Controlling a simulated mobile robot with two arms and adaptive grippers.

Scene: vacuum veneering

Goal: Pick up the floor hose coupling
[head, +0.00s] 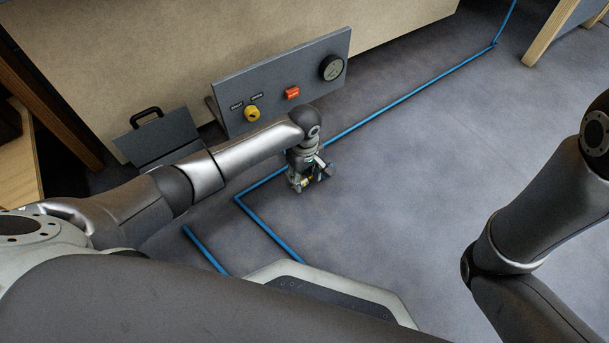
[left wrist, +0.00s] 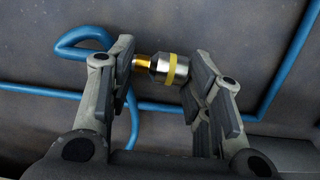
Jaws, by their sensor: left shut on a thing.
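The floor hose coupling (left wrist: 168,68), a silver metal piece with a yellow band and a brass end, lies crosswise between the two fingers of my left gripper (head: 311,183) in the left wrist view. The fingers are shut on it, one at each end. In the head view the gripper points down close to the grey floor, and the coupling is mostly hidden by the fingers. The blue hose (left wrist: 82,43) loops beside the left finger in the left wrist view. My right gripper is out of view; only part of my right arm shows.
A grey panel (head: 232,100) with a yellow knob (head: 252,114), a red switch (head: 292,93) and a round gauge (head: 332,68) stands behind the gripper. Blue hose (head: 400,100) runs along the floor. Wooden legs (head: 548,45) stand at upper right. The floor right of the gripper is clear.

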